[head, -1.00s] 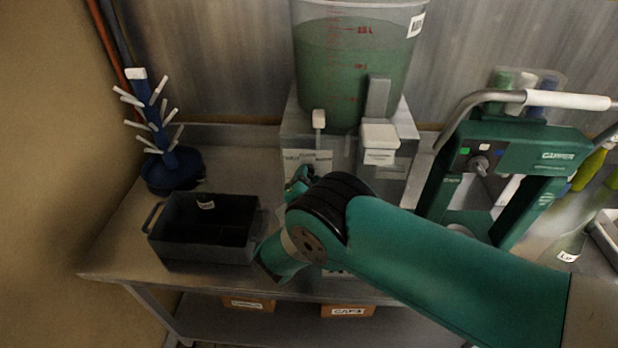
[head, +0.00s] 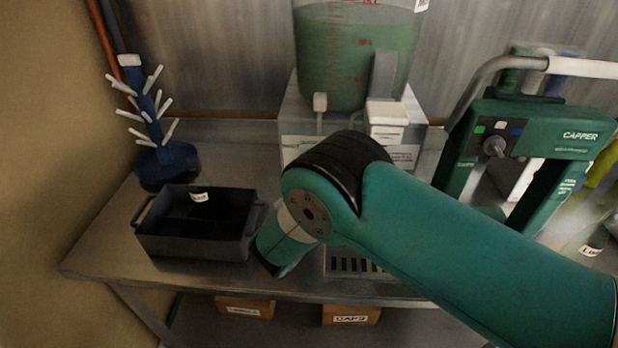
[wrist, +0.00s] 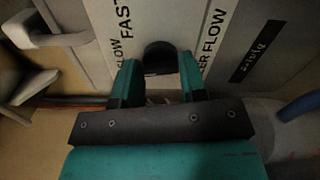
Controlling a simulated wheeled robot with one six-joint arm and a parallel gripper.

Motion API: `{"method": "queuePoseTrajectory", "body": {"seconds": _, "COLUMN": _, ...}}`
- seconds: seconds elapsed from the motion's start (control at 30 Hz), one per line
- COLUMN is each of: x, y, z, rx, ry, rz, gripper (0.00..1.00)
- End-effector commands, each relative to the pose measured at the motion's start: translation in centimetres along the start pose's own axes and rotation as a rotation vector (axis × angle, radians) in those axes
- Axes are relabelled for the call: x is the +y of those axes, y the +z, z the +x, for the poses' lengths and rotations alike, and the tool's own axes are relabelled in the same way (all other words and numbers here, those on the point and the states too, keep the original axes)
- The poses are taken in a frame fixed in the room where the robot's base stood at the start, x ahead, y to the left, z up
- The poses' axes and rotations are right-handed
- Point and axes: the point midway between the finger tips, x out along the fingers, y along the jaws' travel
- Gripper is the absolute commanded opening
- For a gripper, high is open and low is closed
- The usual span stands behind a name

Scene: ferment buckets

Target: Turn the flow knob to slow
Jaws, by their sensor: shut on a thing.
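The flow knob (wrist: 158,54) is a dark round knob on a pale panel (wrist: 105,20) in the wrist view. Printing around it includes "FAST" and "FLOW"; part of the lettering is hidden. My gripper (wrist: 159,72) has its two teal fingers on either side of the knob and is shut on it. The knob's pointer, if any, cannot be made out. In the head view my arm hides the knob and the gripper. The pale stand (head: 297,118) there carries a clear bucket (head: 345,60) of green liquid.
A dark open bin (head: 195,240) and a blue bottle tree (head: 165,160) stand left on the metal table (head: 110,240). A green capper (head: 550,130) stands close on the right. A slotted drip grate (head: 350,264) lies below my arm. Labelled boxes (head: 350,314) sit on the lower shelf.

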Motion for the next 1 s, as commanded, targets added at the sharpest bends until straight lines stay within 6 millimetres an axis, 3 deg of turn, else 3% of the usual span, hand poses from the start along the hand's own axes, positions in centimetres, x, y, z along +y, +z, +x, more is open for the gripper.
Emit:
{"method": "queuePoseTrajectory", "body": {"seconds": 0.4, "x": -0.33, "y": 0.04, "z": 0.01, "rx": -0.002, "ry": -0.002, "rz": 0.182, "gripper": 0.15}}
{"method": "queuePoseTrajectory", "body": {"seconds": 0.93, "x": -0.19, "y": 0.1, "z": 0.01, "rx": -0.003, "ry": -0.003, "rz": 0.204, "gripper": 0.15}}
{"method": "queuePoseTrajectory", "body": {"seconds": 0.97, "x": -0.19, "y": 0.11, "z": 0.01, "rx": -0.004, "ry": -0.003, "rz": 0.204, "gripper": 0.46}}
{"method": "queuePoseTrajectory", "body": {"seconds": 1.0, "x": -0.19, "y": 0.1, "z": 0.01, "rx": -0.003, "ry": -0.003, "rz": 0.204, "gripper": 0.55}}
